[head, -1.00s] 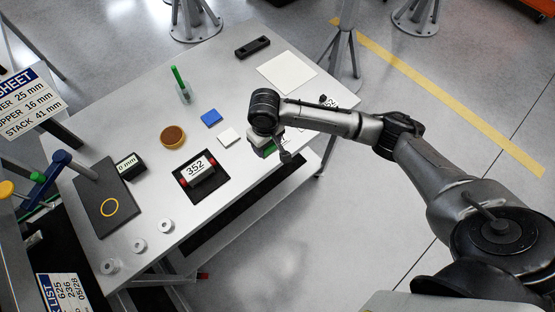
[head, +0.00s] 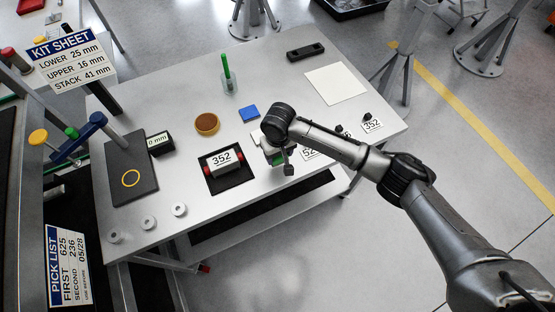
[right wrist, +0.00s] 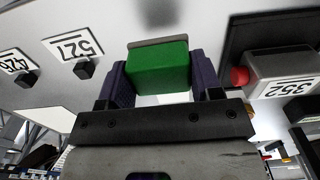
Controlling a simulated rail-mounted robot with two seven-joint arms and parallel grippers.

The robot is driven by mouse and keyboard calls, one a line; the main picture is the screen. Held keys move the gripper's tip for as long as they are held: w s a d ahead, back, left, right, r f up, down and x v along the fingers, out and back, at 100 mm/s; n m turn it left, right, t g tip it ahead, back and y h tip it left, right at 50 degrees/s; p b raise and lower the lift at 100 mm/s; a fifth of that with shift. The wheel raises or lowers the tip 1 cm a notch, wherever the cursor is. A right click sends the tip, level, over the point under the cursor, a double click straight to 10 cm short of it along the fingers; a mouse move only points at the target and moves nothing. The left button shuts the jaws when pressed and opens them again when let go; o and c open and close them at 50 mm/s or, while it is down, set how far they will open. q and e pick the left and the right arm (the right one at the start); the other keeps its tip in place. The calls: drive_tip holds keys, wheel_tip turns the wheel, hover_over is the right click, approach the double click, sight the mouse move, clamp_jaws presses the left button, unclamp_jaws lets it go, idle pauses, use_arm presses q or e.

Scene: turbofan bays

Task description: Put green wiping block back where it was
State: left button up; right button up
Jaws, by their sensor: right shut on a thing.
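The green wiping block (right wrist: 158,68) is between the two dark fingers of my right gripper (right wrist: 160,85) in the right wrist view. A thin grey strip lies along its far edge. In the head view my right gripper (head: 278,156) is over the table's front edge area, right of the black pad with the 352 block. Only a little of the green block (head: 277,161) shows there, under the wrist. The gripper is shut on it. Whether the block touches the table is hard to tell. My left gripper is out of view.
The 352 block (head: 222,159) with red ends sits on a black pad. A blue block (head: 249,112), a partly hidden white block (head: 257,136) and a round brown pad (head: 207,124) are behind. Number cards (head: 372,125) stand at right. A white sheet (head: 337,83) lies at back right.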

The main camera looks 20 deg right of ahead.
sight(278, 160)
drive_tip(key=shift+w+a+f, duration=0.1)
drive_tip(key=shift+w+f, duration=0.05)
wheel_tip(278, 160, down, 4)
drive_tip(key=shift+r+b, duration=0.15)
drive_tip(key=shift+b, duration=0.2)
drive_tip(key=shift+f, duration=0.2)
drive_tip(key=o, duration=0.9)
wheel_tip(278, 160, up, 12)
drive_tip(key=shift+r+p, duration=0.15)
drive_tip(key=shift+p, duration=0.75)
